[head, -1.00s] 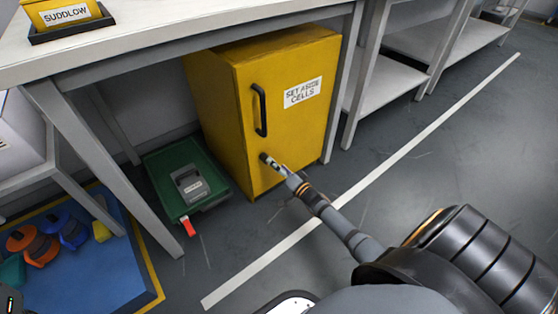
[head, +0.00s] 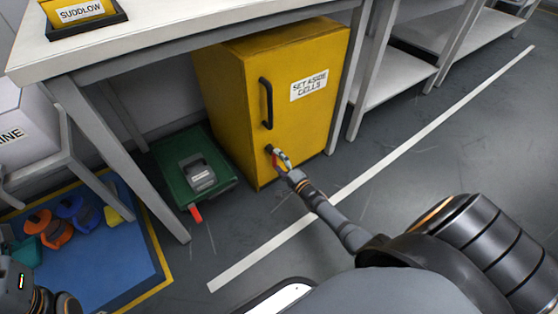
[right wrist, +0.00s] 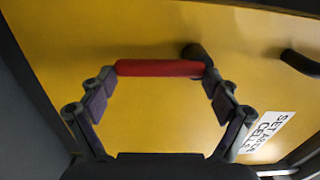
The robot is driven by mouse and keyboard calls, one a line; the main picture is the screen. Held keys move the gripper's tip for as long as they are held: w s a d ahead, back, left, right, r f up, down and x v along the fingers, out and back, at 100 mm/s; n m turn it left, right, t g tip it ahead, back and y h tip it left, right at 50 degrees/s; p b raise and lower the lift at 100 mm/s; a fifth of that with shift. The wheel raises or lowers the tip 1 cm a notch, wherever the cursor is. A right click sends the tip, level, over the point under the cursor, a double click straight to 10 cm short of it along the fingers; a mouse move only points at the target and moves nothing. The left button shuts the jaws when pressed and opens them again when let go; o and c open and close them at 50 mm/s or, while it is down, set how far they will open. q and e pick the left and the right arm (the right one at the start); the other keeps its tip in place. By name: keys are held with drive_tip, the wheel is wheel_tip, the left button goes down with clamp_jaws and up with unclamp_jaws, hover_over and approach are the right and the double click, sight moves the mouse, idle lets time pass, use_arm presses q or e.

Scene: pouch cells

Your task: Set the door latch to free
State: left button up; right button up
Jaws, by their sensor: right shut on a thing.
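The yellow cabinet (head: 225,85) stands under the bench with its door shut. Its label reads SET ASIDE CELLS. Low on the door, below the black handle (head: 266,103), is the door latch with a red lever (head: 274,159). In the right wrist view the red lever (right wrist: 160,68) lies across the picture between my fingertips, with a dark round post (right wrist: 197,54) behind its right part. My right gripper (head: 279,160) is shut on the lever, one fingertip at each end. My left gripper is not seen; only a piece of my left arm shows at the lower left.
A green case (head: 165,158) with a red tab lies on the floor left of the cabinet. A bench leg (head: 120,160) stands left of it. A blue mat (head: 110,265) holds several coloured items. The floor right of the cabinet is open, crossed by a white line (head: 400,160).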

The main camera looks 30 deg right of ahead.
idle(0.3)
drive_tip(key=o, duration=1.4)
drive_tip(key=shift+o, duration=0.2)
drive_tip(key=s+d, duration=0.1)
drive_tip(key=s, duration=1.1)
